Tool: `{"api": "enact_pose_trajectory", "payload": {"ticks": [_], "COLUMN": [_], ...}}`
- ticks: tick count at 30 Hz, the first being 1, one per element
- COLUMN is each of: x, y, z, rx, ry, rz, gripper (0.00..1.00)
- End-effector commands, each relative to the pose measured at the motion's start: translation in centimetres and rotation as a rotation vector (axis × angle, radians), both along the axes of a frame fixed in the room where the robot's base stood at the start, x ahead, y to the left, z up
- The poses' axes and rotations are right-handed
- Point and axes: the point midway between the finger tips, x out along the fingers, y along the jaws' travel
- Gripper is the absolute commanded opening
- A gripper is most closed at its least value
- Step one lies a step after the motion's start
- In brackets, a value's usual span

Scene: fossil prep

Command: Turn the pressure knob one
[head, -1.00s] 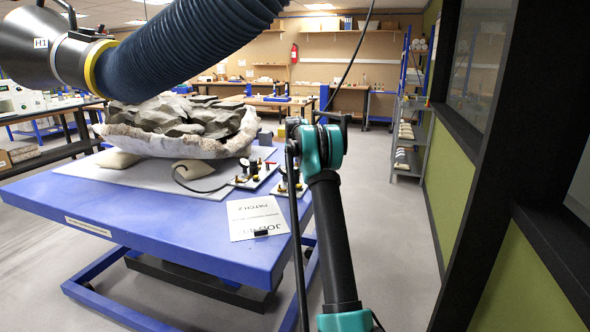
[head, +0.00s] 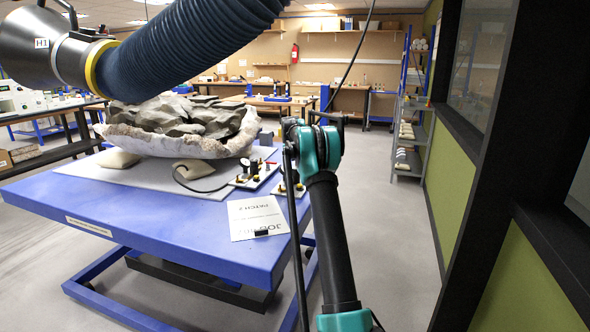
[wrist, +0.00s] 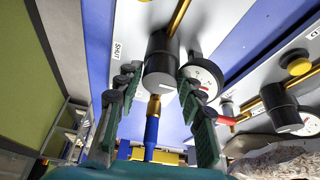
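In the wrist view a black cylindrical knob (wrist: 161,62) with a short white mark stands on a light panel, with brass fittings above and below it. My gripper (wrist: 155,98) has its dark green fingers apart, one on each side of the knob's lower end. There is a gap on the left; the right finger looks close to the knob, and I cannot tell if it touches. A round white gauge (wrist: 204,76) sits just right of the knob, partly behind the right finger. In the head view the near valve panel (head: 290,189) is partly hidden by my arm, and my gripper is hidden.
A blue hose (wrist: 151,132) lies between my fingers. The rock-filled jacket (head: 170,146) rests on the blue table (head: 170,235).

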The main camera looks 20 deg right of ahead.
Motion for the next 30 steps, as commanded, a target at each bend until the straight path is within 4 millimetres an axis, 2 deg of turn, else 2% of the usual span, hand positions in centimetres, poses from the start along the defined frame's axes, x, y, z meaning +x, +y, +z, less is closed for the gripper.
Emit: {"api": "enact_pose_trajectory", "payload": {"ticks": [1, 3, 16, 30], "x": [0.0, 0.0, -0.02, -0.06], "y": [-0.01, 0.0, -0.03, -0.32], "z": [0.0, 0.01, 0.01, 0.0], "rx": [0.0, 0.0, 0.001, 0.002], "ry": [0.0, 0.0, 0.0, -0.001], "rz": [0.0, 0.0, 0.032, 0.422], "gripper": [0.47, 0.55, 0.55, 0.55]}}
